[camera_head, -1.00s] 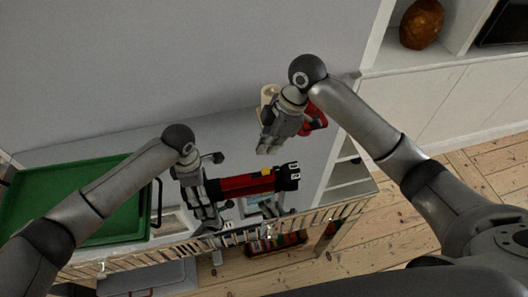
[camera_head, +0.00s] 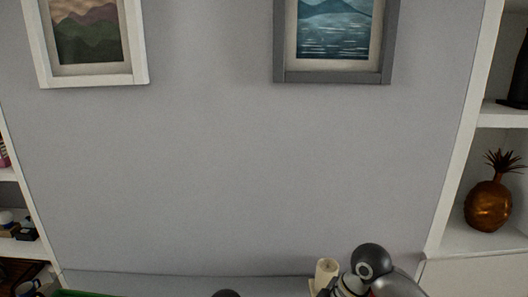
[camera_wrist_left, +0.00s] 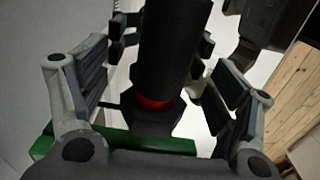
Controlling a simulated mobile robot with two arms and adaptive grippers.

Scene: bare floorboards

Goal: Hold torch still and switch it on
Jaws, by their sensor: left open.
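The torch (camera_wrist_left: 172,50) shows in the left wrist view as a thick black cylinder with a red band near its lower end. My left gripper (camera_wrist_left: 163,38) is open, with its fingers on either side of the torch. I cannot tell whether any pad touches it. The torch's switch does not show. In the head view the torch is below the frame. Only part of my right wrist (camera_head: 350,284) shows there, at the bottom edge, and its fingers are hidden. A dark shape (camera_wrist_left: 265,30) at the upper right of the left wrist view may be my right gripper.
A cream candle (camera_head: 326,270) stands close beside my right wrist. A green tray (camera_wrist_left: 115,140) lies under my left gripper. Shelves with a golden pineapple (camera_head: 488,206) stand at the right. Two framed pictures hang on the bare grey wall (camera_head: 250,170).

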